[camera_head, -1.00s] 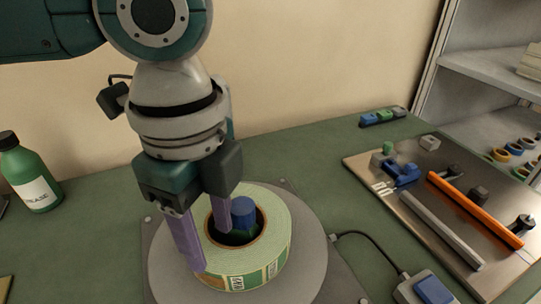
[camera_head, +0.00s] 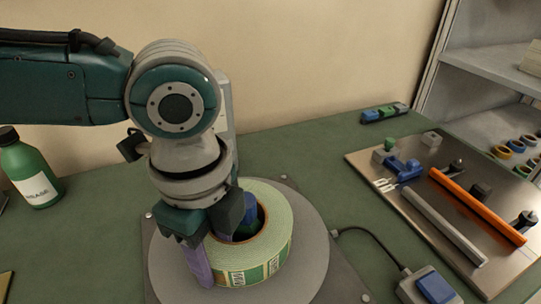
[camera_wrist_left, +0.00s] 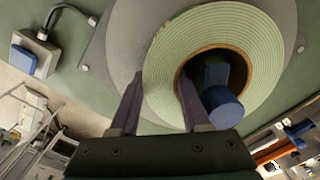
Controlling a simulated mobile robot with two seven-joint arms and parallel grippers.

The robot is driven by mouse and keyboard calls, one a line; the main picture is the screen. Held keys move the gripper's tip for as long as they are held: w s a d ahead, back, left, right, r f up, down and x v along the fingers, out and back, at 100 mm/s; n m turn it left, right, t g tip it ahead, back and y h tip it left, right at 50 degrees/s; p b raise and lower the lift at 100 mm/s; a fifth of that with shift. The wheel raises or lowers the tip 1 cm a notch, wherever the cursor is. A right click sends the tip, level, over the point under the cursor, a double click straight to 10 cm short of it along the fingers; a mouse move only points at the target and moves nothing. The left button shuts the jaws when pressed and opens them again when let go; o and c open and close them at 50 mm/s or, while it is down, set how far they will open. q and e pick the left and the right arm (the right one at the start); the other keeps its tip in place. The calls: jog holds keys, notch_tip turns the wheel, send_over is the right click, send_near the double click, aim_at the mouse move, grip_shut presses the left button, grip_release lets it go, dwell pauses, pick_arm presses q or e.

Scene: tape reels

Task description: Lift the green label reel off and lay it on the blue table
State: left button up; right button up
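The green label reel (camera_head: 268,262), a pale green roll with printed labels on its side, lies flat on a round grey disc (camera_head: 310,262). It also shows in the left wrist view (camera_wrist_left: 230,25). A blue hub (camera_head: 247,218) stands inside its core. My left gripper (camera_wrist_left: 160,92) straddles the reel's wall, one purple finger outside and one inside the hole. The fingers look open, with a small gap at the outer side. In the head view the inner finger is mostly hidden. The table (camera_head: 315,150) looks green. My right gripper is out of view.
A green bottle (camera_head: 33,172) stands at the left. A metal board (camera_head: 400,222) with an orange bar (camera_head: 475,205) and a grey bar lies at the right. A cable runs to a blue-topped switch box (camera_head: 434,288).

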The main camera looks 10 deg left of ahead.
pick_arm(q)
grip_shut()
jog(key=shift+r, duration=0.2)
dwell(0.3)
